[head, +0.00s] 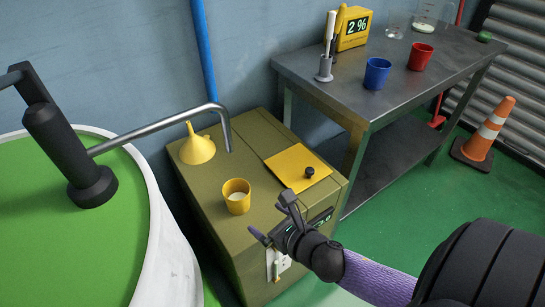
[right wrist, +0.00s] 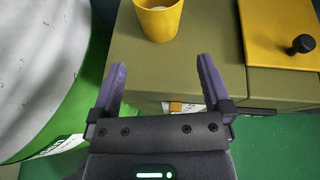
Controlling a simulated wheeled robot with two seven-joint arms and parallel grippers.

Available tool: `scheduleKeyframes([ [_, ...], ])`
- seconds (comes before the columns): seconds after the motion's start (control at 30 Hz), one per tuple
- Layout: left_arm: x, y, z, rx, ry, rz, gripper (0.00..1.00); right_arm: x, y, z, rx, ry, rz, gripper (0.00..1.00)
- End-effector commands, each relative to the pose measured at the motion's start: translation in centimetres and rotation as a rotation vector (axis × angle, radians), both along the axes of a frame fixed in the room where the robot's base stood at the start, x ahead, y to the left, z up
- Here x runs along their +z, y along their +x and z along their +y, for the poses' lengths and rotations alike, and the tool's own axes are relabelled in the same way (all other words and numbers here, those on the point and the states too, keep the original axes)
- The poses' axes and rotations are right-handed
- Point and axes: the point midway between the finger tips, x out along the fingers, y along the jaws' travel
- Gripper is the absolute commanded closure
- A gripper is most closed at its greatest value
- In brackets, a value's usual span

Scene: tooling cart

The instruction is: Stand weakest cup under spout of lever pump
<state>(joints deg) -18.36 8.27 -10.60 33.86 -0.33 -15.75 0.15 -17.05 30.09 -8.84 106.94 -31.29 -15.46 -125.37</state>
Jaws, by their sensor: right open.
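A yellow cup (head: 236,198) with pale liquid inside stands upright on the olive cabinet top; in the right wrist view the yellow cup (right wrist: 158,20) is just beyond my fingertips. A blue cup (head: 376,75) and a red cup (head: 421,56) stand on the steel table. The lever pump (head: 70,150) is black on a green-topped drum; its grey spout (head: 160,128) reaches right and bends down above the cabinet, behind the cup. My right gripper (head: 273,218) is open and empty at the cabinet's front edge, apart from the cup. It also shows in the right wrist view (right wrist: 161,63). My left gripper is out of view.
The cabinet (head: 190,195) also bears a yellow funnel (head: 197,148) and a yellow plate (head: 290,165) with a black knob. The steel table (head: 440,75) holds a yellow meter (head: 354,27) reading 2 %, a grey holder and glassware. A traffic cone (head: 487,135) stands right.

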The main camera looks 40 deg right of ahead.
Motion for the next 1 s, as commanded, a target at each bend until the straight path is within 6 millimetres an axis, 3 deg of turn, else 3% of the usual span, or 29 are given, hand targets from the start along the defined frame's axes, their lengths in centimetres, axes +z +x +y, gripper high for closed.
scheduleKeyframes([
  [0.2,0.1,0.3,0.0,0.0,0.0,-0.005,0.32,-0.3,-0.6,-0.1,-0.014,0.02,0.013,0.0],
  [0.27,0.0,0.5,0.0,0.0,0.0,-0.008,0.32,-2.3,-1.4,-0.7,-0.082,0.113,0.069,0.0],
  [0.33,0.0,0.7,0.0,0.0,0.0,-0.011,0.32,-7.0,-3.7,-1.9,-0.271,0.345,0.198,0.0],
  [0.37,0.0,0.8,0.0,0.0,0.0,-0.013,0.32,-9.6,-5.3,-2.5,-0.394,0.475,0.265,0.0],
  [0.43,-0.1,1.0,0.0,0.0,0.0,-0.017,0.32,-15.7,-10.6,-3.4,-0.76,0.8,0.406,0.0],
  [0.5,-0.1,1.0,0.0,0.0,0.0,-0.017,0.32,-20.7,-17.0,-3.3,-1.18,1.085,0.482,0.0],
  [0.6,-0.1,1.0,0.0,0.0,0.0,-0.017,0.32,-25.1,-26.3,-2.2,-1.78,1.353,0.453,0.0],
  [0.7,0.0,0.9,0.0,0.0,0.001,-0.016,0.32,-26.7,-33.5,-0.7,-2.253,1.462,0.304,0.0],
  [0.83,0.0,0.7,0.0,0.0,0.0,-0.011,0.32,-27.0,-38.5,0.5,-2.571,1.482,0.12,0.0],
  [1.0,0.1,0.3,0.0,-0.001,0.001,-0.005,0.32,-26.9,-39.4,0.8,-2.632,1.483,0.072,0.0],
])
